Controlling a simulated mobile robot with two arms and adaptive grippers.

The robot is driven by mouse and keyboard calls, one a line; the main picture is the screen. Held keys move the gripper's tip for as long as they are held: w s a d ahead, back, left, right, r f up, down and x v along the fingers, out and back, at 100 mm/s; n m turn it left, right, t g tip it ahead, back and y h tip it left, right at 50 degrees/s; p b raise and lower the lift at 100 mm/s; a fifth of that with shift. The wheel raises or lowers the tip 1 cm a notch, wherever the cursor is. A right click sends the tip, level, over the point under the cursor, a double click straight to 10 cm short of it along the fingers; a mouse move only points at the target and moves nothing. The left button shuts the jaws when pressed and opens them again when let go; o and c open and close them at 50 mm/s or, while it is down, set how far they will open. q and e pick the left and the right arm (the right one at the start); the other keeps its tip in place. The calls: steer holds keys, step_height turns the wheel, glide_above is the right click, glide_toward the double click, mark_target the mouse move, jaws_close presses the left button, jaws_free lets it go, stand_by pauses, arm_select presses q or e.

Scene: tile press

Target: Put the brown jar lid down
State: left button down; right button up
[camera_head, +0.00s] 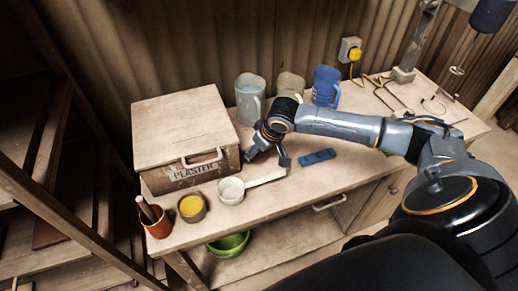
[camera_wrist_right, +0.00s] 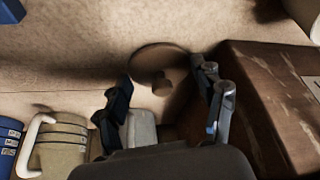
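The round brown jar lid (camera_wrist_right: 148,60) shows in the right wrist view, knob toward the camera. It appears to lie flat on the wooden bench top (camera_wrist_right: 75,55), between and just beyond my right fingertips. My right gripper (camera_wrist_right: 165,90) is open, with a clear gap on each side of the knob; neither finger visibly touches the lid. In the head view, my right gripper (camera_head: 268,155) points down at the bench, right of the plaster box. I cannot make out the lid there. My left gripper is not in view.
The plaster box (camera_head: 185,135) stands close left of my gripper. Mugs, grey (camera_head: 249,98), beige (camera_head: 290,84) and blue (camera_head: 326,87), stand behind.

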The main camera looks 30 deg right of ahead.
steer(key=o, duration=0.4)
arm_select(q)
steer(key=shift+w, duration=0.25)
arm_select(e)
steer(key=shift+r, duration=0.2)
arm_select(q)
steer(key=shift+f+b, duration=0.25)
steer(key=shift+b, duration=0.05)
arm_select(e)
steer(key=v, duration=1.2)
